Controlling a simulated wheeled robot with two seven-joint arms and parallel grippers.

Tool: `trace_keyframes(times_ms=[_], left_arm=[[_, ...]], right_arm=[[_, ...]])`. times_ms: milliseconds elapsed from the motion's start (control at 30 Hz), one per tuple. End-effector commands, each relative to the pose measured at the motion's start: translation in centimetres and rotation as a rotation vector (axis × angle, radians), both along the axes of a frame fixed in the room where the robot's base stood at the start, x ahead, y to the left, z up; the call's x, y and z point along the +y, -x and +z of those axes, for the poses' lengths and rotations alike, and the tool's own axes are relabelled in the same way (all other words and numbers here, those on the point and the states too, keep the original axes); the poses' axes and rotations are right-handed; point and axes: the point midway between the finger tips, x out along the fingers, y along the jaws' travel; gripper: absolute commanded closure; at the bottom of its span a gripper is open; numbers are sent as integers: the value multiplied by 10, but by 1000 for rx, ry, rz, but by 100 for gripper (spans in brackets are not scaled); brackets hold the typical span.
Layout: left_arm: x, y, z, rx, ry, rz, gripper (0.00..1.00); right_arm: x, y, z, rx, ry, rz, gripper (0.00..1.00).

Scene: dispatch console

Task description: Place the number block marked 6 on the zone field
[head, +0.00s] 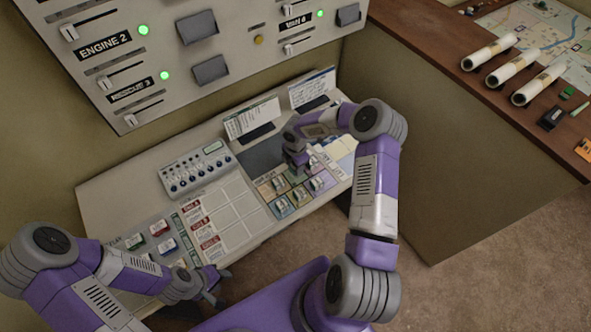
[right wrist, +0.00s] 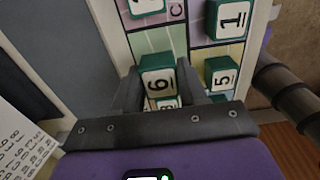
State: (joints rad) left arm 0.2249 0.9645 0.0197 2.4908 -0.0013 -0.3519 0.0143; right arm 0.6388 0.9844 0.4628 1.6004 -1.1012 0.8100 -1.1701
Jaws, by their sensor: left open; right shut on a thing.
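The number block marked 6 (right wrist: 158,82), green with a white face, is between the fingers of my right gripper (right wrist: 165,92) in the right wrist view. My right gripper (head: 300,168) is shut on it, above the coloured block grid (head: 268,189) in the head view. In the head view the arm and gripper largely hide the block. My left gripper (head: 218,286) is open and empty at the console's front left edge. I cannot read which of the printed fields is the zone field; pale empty cells (head: 233,213) lie left of the grid.
Blocks marked 1 (right wrist: 232,18) and 5 (right wrist: 222,75) stand close to the right of the held block. Coloured blocks (head: 160,228) lie at the left.

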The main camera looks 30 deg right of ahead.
Motion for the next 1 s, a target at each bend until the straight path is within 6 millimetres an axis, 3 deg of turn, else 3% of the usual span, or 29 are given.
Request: trace_keyframes(times_ms=[233, 667, 700, 833, 1000], left_arm=[[0, 0, 3, 0, 0, 0, 57], [0, 0, -2, 0, 0, 0, 57], [0, 0, -1, 0, 0, 0, 57], [0, 0, 0, 0, 0, 0, 57], [0, 0, 0, 0, 0, 0, 57]], right_arm=[[1, 1, -33, 3, -2, -1, 92], [0, 1, -39, 1, 0, -1, 92], [0, 1, -38, 1, 0, -1, 52], [0, 1, -37, 1, 0, -1, 33], [0, 1, -37, 1, 0, -1, 33]])
